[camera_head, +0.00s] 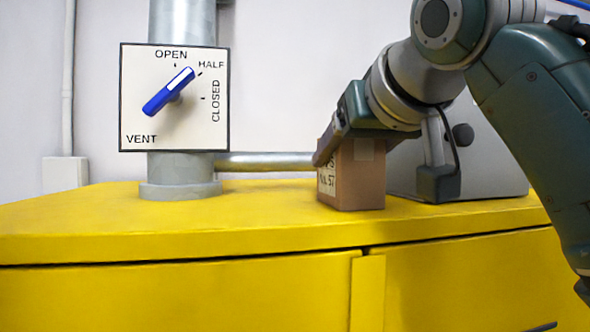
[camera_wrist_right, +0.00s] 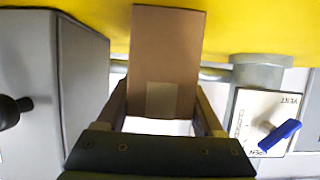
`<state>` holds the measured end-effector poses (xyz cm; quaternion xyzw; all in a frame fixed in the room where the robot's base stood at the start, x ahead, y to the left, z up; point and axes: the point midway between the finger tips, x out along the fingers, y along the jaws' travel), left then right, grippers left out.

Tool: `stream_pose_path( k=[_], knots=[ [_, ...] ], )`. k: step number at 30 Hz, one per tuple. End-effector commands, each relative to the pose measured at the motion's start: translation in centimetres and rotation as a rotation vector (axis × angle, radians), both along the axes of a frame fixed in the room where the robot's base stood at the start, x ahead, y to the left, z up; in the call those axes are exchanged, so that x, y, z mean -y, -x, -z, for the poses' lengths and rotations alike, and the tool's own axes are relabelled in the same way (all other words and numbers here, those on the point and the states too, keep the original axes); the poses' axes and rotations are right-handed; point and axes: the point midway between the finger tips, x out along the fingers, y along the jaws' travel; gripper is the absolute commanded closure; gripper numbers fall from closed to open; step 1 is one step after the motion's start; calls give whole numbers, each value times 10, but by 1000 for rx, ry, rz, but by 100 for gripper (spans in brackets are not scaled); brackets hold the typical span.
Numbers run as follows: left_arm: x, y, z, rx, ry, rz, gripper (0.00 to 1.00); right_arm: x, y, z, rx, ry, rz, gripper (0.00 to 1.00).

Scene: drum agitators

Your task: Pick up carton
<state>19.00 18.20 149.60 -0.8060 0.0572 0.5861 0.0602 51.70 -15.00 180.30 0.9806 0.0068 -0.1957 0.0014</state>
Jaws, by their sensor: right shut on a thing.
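The carton (camera_head: 358,182) is a small brown box with printed dark lettering on its left face. In the head view it stands upright at the yellow cabinet top, and I cannot tell whether it touches the surface. My right gripper (camera_head: 328,150) reaches it from above and behind at the right and is shut on it. In the right wrist view the carton (camera_wrist_right: 166,50) sits between the two fingers of my right gripper (camera_wrist_right: 163,105), with a tape patch facing the camera. My left gripper is not in view.
The yellow cabinet top (camera_head: 90,225) is clear at the left and front. A grey pipe (camera_head: 180,175) carries a vent plate (camera_head: 140,80) with a blue handle (camera_head: 168,92) pointing near HALF. A grey box (camera_head: 490,170) with a black knob stands right of the carton. A horizontal pipe (camera_head: 265,161) runs behind.

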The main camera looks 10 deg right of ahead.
Motion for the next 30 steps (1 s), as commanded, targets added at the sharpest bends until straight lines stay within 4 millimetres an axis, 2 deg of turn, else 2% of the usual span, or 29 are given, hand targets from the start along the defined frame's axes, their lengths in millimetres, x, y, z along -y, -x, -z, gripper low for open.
stream_pose_path(
  k=[1, 9, 21, 26, 30],
  knots=[
    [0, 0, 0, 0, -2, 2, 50, 0, 0, 0, 0, 0, 0, 68],
    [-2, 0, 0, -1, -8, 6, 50, 0, 0, 0, 1, 0, 0, 98],
    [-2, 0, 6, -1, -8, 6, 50, 0, -1, -7, 5, -2, 1, 98],
    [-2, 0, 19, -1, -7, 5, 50, 0, 0, -24, 9, -1, -1, 98],
    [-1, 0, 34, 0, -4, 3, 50, -1, 0, -48, 11, -3, -1, 98]
  ],
)
